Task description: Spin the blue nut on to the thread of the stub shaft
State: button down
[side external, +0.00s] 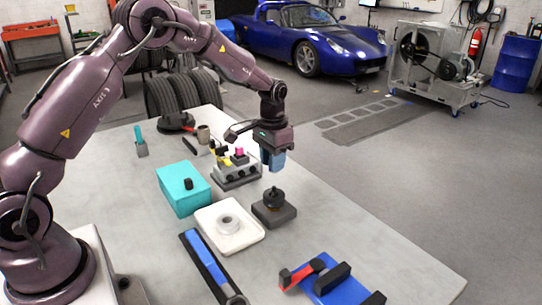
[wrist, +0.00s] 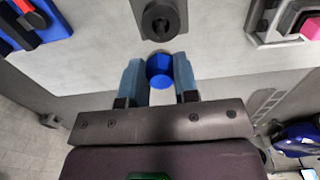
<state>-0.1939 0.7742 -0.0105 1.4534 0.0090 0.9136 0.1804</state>
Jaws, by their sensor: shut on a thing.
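My gripper (side external: 273,163) hangs above the table, fingers pointing down, behind the stub shaft in the side view. In the wrist view its two blue-grey fingers are shut on the blue nut (wrist: 160,71), which sits between the fingertips. The nut cannot be made out in the side view. The dark stub shaft (side external: 273,196) stands upright on a dark square base (side external: 274,214). In the wrist view the shaft (wrist: 160,21) shows beyond the fingertips, apart from the nut. Its thread is too small to make out.
A teal box (side external: 174,193) and a white tray (side external: 248,240) holding a pale ring lie left of the base. A grey fixture (side external: 237,177) with pink and yellow parts stands behind. A blue and red tool (side external: 338,286) lies in front. The table right of the base is clear.

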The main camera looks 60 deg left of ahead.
jog(key=shift+f, duration=1.95)
jog(key=shift+f, duration=0.3)
jog(key=shift+f, duration=0.8)
jog(key=shift+f, duration=0.2)
jog(key=c, duration=0.8)
grip_release()
